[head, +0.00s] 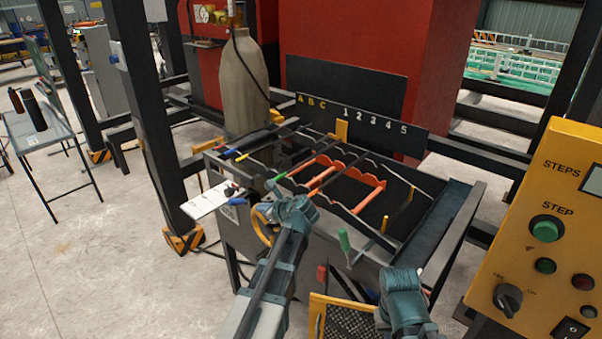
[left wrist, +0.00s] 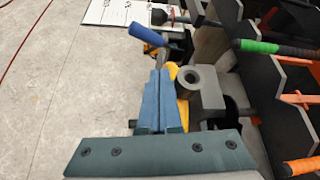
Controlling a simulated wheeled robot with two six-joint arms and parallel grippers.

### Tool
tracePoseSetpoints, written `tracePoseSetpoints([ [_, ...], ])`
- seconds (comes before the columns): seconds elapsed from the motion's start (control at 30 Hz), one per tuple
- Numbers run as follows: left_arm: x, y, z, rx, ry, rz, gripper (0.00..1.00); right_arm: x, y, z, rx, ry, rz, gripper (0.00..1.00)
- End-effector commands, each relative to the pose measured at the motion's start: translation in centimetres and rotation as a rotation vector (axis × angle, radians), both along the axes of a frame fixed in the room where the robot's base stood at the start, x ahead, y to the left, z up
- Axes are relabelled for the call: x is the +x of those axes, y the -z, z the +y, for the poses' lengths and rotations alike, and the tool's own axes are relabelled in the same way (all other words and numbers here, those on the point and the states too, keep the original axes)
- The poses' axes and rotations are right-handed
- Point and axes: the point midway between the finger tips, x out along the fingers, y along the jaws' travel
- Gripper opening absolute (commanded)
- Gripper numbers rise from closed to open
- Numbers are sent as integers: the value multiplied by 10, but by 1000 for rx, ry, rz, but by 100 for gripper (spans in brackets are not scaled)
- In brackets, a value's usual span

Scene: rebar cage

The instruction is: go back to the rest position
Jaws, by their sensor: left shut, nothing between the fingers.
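My left gripper (head: 268,210) is at the front left corner of the dark workbench (head: 250,232), beside a yellow ring. In the left wrist view its blue fingers (left wrist: 160,98) are shut together with nothing between them. The teal end of my right arm (head: 403,292) shows at the bottom of the head view. Its fingers cannot be made out.
Orange spacers (head: 368,195) and dark bars lie in the bench's rack. A white sheet (head: 205,201) is at the left corner. A yellow control panel (head: 560,215) stands close on the right. Open floor (head: 90,270) is at left.

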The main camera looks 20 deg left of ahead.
Motion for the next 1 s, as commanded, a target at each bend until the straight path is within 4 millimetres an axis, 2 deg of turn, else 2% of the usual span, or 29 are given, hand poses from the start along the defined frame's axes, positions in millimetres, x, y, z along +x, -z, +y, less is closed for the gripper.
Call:
tracePoseSetpoints([
  [0.13, -2, 1, -4, -18, -8, -10, 0, 0, -1, 0, 0, 0, 0, 0],
  [0.27, -15, 8, -28, -129, -69, -72, 0, 0, -6, 0, 0, 0, 0, 0],
  [0.37, -33, 20, -62, -286, -169, -150, 0, 0, -12, 0, 0, 0, 0, 0],
  [0.47, -59, 33, -104, -469, -311, -226, 0, 0, -18, 0, 0, 0, 0, 0],
  [0.6, -107, 51, -172, -726, -574, -301, 0, 0, -28, 0, 0, 0, 0, 0],
  [0.7, -142, 59, -215, -859, -775, -324, 0, 0, -34, 0, 0, 0, 0, 0],
  [0.8, -177, 63, -252, -945, -963, -327, 0, 0, -39, 0, 0, 0, 0, 0],
  [0.9, -207, 64, -280, -989, -1122, -320, 0, 0, -43, 0, 0, 0, 0, 0],
  [1.0, -228, 64, -299, -1006, -1237, -312, 0, 0, -45, 0, 0, 0, 0, 0],
])
